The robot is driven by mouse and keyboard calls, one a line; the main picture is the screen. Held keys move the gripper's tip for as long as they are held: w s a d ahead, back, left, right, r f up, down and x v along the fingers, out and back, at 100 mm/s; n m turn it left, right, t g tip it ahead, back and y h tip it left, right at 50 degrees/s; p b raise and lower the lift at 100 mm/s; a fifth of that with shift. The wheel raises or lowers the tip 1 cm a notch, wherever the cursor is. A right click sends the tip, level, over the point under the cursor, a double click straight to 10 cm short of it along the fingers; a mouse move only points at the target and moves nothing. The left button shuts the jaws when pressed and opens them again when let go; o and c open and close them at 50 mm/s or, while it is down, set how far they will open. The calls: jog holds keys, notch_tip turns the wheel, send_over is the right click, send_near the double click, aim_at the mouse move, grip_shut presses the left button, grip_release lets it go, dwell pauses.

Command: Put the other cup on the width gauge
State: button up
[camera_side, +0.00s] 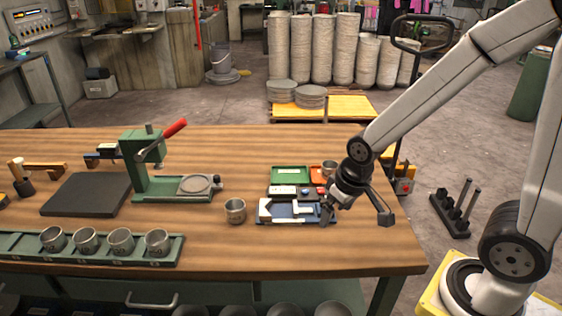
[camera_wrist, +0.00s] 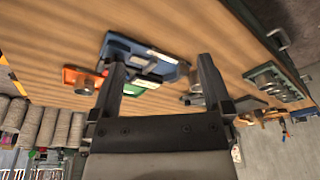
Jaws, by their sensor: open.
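A grey metal cup (camera_side: 235,211) stands upright on the table, left of a blue plate. Another grey cup (camera_side: 329,168) is at the small orange-red tray; it also shows in the wrist view (camera_wrist: 84,84). The blue plate with pale blocks (camera_side: 302,220), apparently the width gauge, lies near the table's right end; it also shows in the wrist view (camera_wrist: 117,44). My gripper (camera_side: 331,211) is above the right end of this plate. In the wrist view my gripper (camera_wrist: 162,62) has its fingers wide apart with nothing held between them.
A green rack (camera_side: 110,259) holds several cups at the front left. A green press with a red handle (camera_side: 140,165) and a dark slab (camera_side: 87,194) stand behind it. A green tray (camera_side: 289,173) and an orange-red tray (camera_side: 317,181) lie behind the plate. The table's front right is clear.

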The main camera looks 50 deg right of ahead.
jog(key=shift+s+d+f+n, duration=0.15)
jog(key=shift+s+n, duration=0.25)
jog(key=shift+s, duration=0.4)
jog(key=shift+w, duration=0.1)
jog(key=w+a+f+n+g, duration=0.1)
jog(key=w+a+n, duration=0.1)
jog(key=w+n, duration=0.4)
jog(key=w+a+f+n, duration=0.2)
jog(key=w+n, duration=0.4)
jog(key=w, duration=0.7)
jog(key=w+a+f+n+g, duration=0.1)
jog(key=w+a+n, duration=0.2)
jog(key=w, duration=0.6)
jog(key=shift+w+f+n+g, duration=0.2)
jog(key=shift+f+n+g, duration=0.15)
jog(key=shift+n, duration=1.05)
jog(key=shift+a+f, duration=0.1)
jog(key=shift+f, duration=0.05)
jog(key=shift+f, duration=1.2)
jog(key=shift+f, duration=0.1)
